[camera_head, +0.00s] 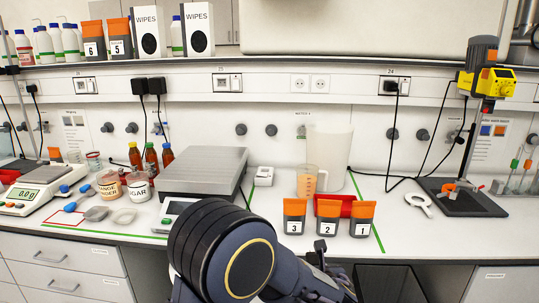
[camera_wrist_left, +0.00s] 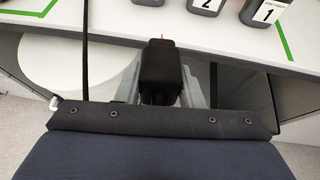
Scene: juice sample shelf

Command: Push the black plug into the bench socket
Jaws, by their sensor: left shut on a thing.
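My left gripper (camera_head: 325,278) shows low in the middle of the head view, mostly hidden behind my own dark arm. In the left wrist view the gripper (camera_wrist_left: 161,82) is shut on a black plug (camera_wrist_left: 160,62). The plug is held in front of the bench's front edge, apart from any socket. My right gripper is not in view.
A grey-topped device (camera_head: 203,172) stands left. Cables hang at right.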

